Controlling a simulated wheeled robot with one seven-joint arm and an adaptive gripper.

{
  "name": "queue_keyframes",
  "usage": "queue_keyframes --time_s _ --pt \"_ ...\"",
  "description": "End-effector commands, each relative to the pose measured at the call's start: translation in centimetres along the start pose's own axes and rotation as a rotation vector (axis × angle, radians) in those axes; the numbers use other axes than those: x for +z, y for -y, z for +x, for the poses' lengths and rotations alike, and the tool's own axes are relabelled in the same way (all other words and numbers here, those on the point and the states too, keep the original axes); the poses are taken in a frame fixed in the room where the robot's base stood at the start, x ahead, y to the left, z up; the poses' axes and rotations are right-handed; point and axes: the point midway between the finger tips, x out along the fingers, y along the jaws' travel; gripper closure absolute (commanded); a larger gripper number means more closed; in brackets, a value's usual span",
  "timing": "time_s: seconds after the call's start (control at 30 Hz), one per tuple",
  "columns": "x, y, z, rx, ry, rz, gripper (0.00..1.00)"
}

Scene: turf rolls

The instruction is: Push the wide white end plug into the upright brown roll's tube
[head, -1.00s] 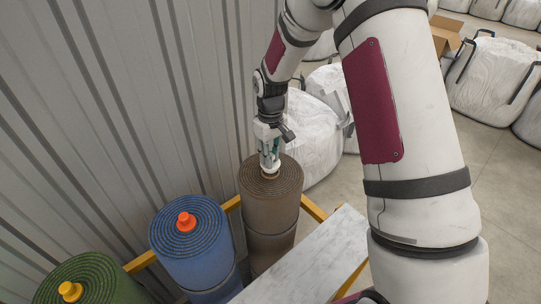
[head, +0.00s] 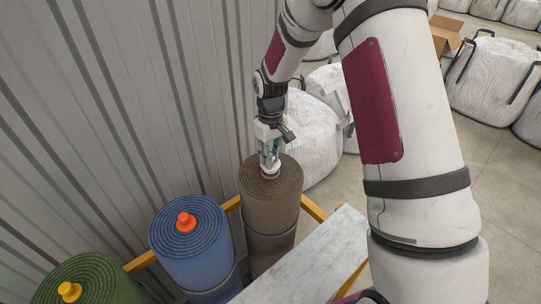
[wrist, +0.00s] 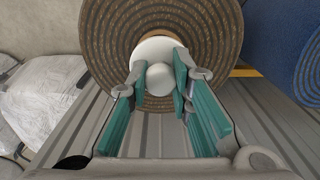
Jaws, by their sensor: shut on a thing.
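The wide white end plug (wrist: 159,76) is between the green-padded fingers of my gripper (wrist: 158,84) in the wrist view. Its flange covers the centre of the brown roll's top, so the tube's mouth is hidden. The brown roll (head: 271,210) stands upright in the head view. My gripper (head: 269,163) is above the middle of its top, shut on the plug (head: 270,168). The plug is at the roll's centre; I cannot tell how deep it sits in the tube.
A blue roll (head: 190,245) with an orange plug (head: 186,222) and a green roll (head: 95,283) with a yellow plug (head: 69,291) stand to the left. A corrugated wall (head: 130,110) is behind. A pale slab (head: 310,262) lies in front; white bags (head: 310,150) stand right.

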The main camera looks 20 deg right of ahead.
Motion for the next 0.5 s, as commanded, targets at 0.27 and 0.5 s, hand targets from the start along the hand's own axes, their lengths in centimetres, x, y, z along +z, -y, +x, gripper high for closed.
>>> queue_keyframes --time_s 0.27,0.5 --pt "0.0 0.0 0.7 0.000 0.001 0.000 1.00" --pt "0.0 0.0 1.2 0.000 0.001 0.000 1.00"
